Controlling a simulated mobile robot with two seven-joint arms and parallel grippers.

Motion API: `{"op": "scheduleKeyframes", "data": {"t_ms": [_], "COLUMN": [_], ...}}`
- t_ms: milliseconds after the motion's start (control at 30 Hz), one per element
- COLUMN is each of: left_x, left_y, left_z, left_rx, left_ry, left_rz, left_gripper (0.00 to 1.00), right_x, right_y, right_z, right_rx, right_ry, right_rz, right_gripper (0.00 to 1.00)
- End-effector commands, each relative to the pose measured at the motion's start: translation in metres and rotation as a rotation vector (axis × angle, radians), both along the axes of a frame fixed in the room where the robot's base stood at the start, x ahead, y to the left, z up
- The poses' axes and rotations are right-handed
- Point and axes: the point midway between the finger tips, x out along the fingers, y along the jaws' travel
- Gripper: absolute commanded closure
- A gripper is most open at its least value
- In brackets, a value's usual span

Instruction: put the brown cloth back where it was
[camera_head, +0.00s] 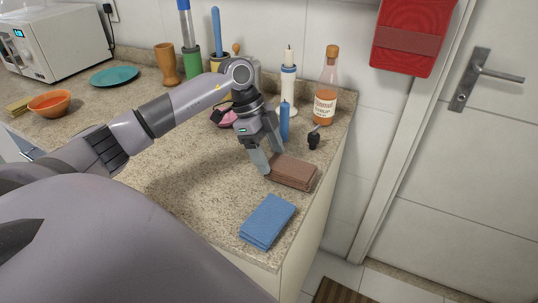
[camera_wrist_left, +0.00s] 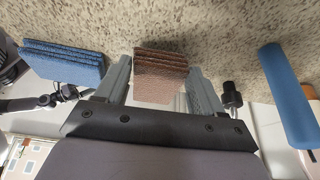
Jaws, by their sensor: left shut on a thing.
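The brown cloth (camera_head: 295,173), folded into a flat stack, is at the right part of the counter, near its right edge. It also shows between the fingers in the left wrist view (camera_wrist_left: 161,77). My left gripper (camera_head: 266,163) points down and is shut on the cloth's left end. Whether the cloth rests on the counter or hangs just above it, I cannot tell. A folded blue cloth (camera_head: 267,220) lies in front of it, apart, and shows at the left in the wrist view (camera_wrist_left: 62,66). My right gripper is not in view.
Behind the brown cloth stand a small black-topped stopper (camera_head: 314,139), a blue upright thing (camera_head: 284,121), a candle holder (camera_head: 288,85) and a bottle (camera_head: 325,95). An orange bowl (camera_head: 50,104) and teal plate (camera_head: 114,76) are at left. The counter (camera_head: 185,180) left of the cloths is bare.

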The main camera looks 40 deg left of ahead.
Motion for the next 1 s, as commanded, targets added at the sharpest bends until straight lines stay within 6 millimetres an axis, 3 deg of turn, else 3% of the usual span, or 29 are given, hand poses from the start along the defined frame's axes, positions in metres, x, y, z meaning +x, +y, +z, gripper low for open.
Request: {"op": "scheduleKeyframes", "data": {"t_ms": [100,433,467,500,533,833,1000], "left_x": [0.000,0.000,0.000,0.000,0.000,0.000,0.000], "left_y": [0.000,0.000,0.000,0.000,0.000,0.000,0.006], "left_z": [-0.010,-0.013,-0.013,-0.012,-0.012,-0.011,0.005], "left_rx": [0.000,0.000,0.000,0.000,0.000,0.000,0.001], "left_ry": [-0.001,-0.001,-0.001,-0.002,-0.001,-0.001,-0.005], "left_rz": [-0.001,-0.001,-0.001,-0.001,-0.001,-0.001,0.001], "left_gripper": [0.66,0.66,0.26,0.13,0.07,0.07,0.07], "right_x": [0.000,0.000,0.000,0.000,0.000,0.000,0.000], "right_y": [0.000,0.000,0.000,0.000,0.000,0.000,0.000], "right_z": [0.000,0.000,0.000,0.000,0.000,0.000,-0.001], "right_rx": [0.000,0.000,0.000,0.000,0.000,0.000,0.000], "right_ry": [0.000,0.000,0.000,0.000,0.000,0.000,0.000], "right_rz": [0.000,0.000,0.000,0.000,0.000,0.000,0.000], "right_gripper": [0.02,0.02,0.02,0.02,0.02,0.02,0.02]}}
